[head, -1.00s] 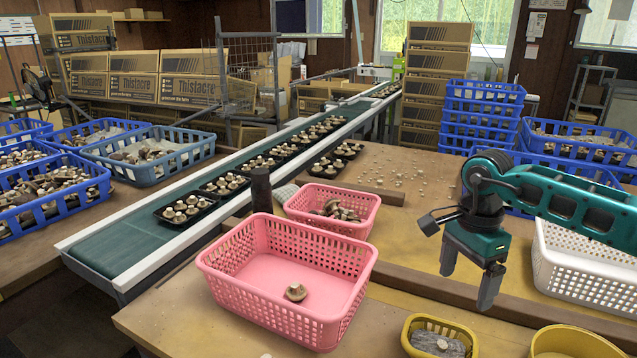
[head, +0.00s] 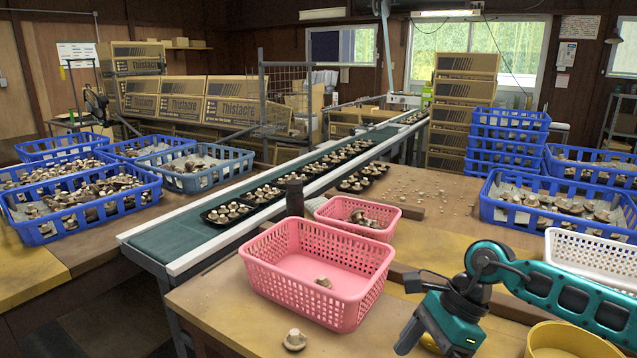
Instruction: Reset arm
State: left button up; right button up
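My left gripper is not in view. Another mushroom (head: 293,340) lies on the table in front of this basket.
The small pink basket (head: 330,218) holds mushrooms. A white basket (head: 575,258) stands behind my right arm, and a yellow bucket (head: 560,335) is at the front edge. The green conveyor (head: 175,240) carries several black trays. Blue crates (head: 100,212) stand left and right.

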jog(key=s+a+r+m+t+y, duration=0.1)
jog(key=s+a+r+m+y, duration=0.15)
jog(key=a+m+y, duration=0.5)
jog(key=s+a+r+m+t+y, duration=0.25)
jog(key=a+m+y, duration=0.2)
jog(key=a, duration=0.55)
jog(key=w+d+f+m+t+h, duration=0.1)
jog(key=d+f+m+t+h, duration=0.5)
jog(key=m, duration=0.8)
jog(key=w+d+f+m+t+h, duration=0.1)
jog(key=d+m+t+h, duration=0.15)
jog(key=m+t, duration=0.8)
jog(key=s+d+f+m+g+h, duration=0.3)
jog(key=s+d+f+m, duration=0.2)
jog(key=f+m, duration=0.3)
jog(key=s+d+f+m+g+h, duration=0.4)
jog(key=s+d+f+m, duration=0.2)
jog(key=s+f+m, duration=0.1)
jog(key=shift+s+f+m+g+p, duration=0.25)
jog(key=shift+f+m+g+p, duration=0.1)
jog(key=shift+m, duration=0.4)
jog(key=shift+d, duration=0.15)
